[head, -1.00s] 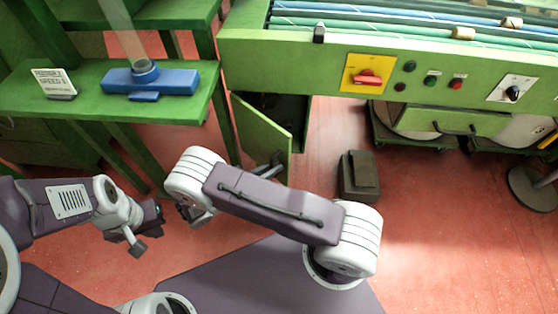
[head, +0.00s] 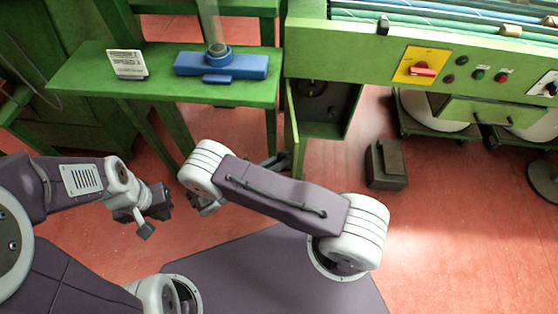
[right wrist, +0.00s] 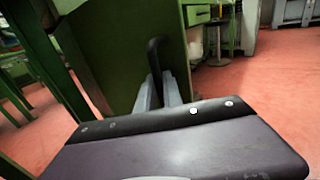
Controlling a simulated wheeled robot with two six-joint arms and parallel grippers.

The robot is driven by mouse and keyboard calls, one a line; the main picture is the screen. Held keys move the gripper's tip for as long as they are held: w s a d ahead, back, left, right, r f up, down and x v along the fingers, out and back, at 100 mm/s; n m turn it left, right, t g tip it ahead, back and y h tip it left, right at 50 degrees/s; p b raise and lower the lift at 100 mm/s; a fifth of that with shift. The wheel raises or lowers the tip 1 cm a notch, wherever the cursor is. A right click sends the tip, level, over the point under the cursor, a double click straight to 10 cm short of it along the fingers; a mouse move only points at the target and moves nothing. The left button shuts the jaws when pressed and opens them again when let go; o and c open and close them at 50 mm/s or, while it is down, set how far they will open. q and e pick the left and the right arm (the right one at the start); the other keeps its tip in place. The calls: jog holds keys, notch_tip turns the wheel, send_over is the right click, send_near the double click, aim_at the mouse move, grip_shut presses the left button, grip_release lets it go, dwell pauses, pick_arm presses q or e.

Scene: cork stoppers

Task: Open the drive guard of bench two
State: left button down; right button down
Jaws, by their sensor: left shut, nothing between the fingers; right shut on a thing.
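The drive guard (head: 293,125) is a green door under the left end of the bench. It stands swung out, nearly edge-on in the head view, and the dark compartment (head: 325,105) behind it is exposed. In the right wrist view its green face (right wrist: 110,45) carries a black handle (right wrist: 154,52). My right gripper (right wrist: 160,90) is shut on this handle; in the head view it is partly hidden behind my arm, by the door's outer edge. My left gripper (head: 162,203) is shut and empty, above the floor at left, apart from the door.
A green side table (head: 110,85) with a blue fixture (head: 220,66) and a white sign (head: 127,64) stands left of the door. A dark box (head: 386,165) sits on the floor to the right. The bench front carries a red switch (head: 422,69). Red floor is clear between.

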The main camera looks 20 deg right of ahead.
pick_arm(q)
jog(key=shift+w+a, duration=0.1)
jog(key=shift+a, duration=0.15)
pick_arm(e)
jog(key=shift+w+a, duration=0.15)
jog(key=shift+a, duration=0.1)
jog(key=c, duration=1.8)
grip_release()
jog(key=shift+o, duration=0.2)
pick_arm(q)
jog(key=shift+r, duration=0.1)
